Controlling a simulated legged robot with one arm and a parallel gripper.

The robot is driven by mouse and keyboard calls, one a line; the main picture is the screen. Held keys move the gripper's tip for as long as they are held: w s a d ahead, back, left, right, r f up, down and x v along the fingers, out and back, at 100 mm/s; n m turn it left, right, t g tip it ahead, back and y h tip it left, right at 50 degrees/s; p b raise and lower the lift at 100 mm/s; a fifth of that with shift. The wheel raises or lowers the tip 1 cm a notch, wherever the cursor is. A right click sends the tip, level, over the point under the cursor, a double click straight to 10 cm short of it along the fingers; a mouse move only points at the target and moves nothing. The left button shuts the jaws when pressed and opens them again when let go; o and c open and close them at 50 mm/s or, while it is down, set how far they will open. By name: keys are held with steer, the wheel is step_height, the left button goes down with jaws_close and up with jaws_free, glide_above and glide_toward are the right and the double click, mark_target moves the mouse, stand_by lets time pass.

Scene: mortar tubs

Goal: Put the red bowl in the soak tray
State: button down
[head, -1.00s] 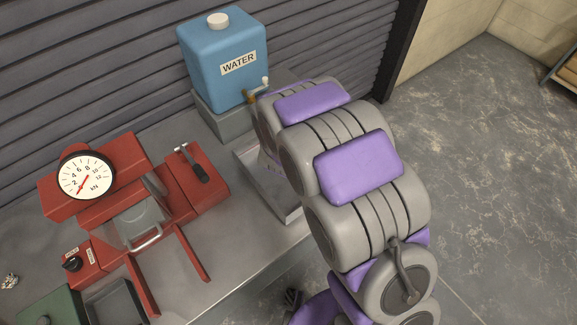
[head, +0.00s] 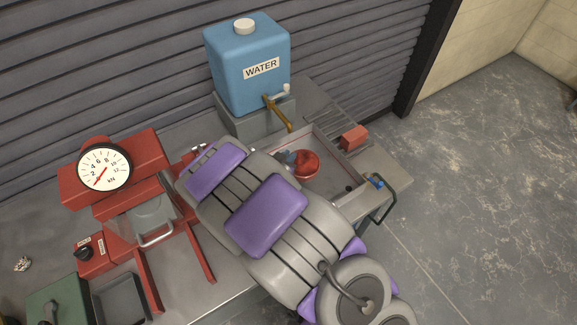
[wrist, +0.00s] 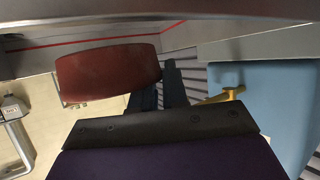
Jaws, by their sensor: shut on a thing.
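The red bowl (head: 306,164) shows in the head view over the inside of the soak tray (head: 345,165), a shallow grey metal basin at the right end of the bench. My gripper (head: 287,160), mostly hidden behind my arm, is shut on the bowl at its left side. In the wrist view the bowl (wrist: 105,72) is a dark red shape left of my gripper's dark fingers (wrist: 165,85). The tray's pale wall with a red line (wrist: 95,39) shows behind it. I cannot tell whether the bowl touches the tray floor.
A blue water tank (head: 248,65) with a brass tap (head: 279,113) stands behind the tray. A red block (head: 353,138) sits on a slatted rack (head: 338,117) at the tray's back right. A red press with a dial (head: 104,169) stands left. A blue-handled valve (head: 375,182) is at the tray's right.

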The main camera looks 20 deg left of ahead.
steer(key=shift+f+b, duration=0.4)
steer(key=shift+f, duration=1.45)
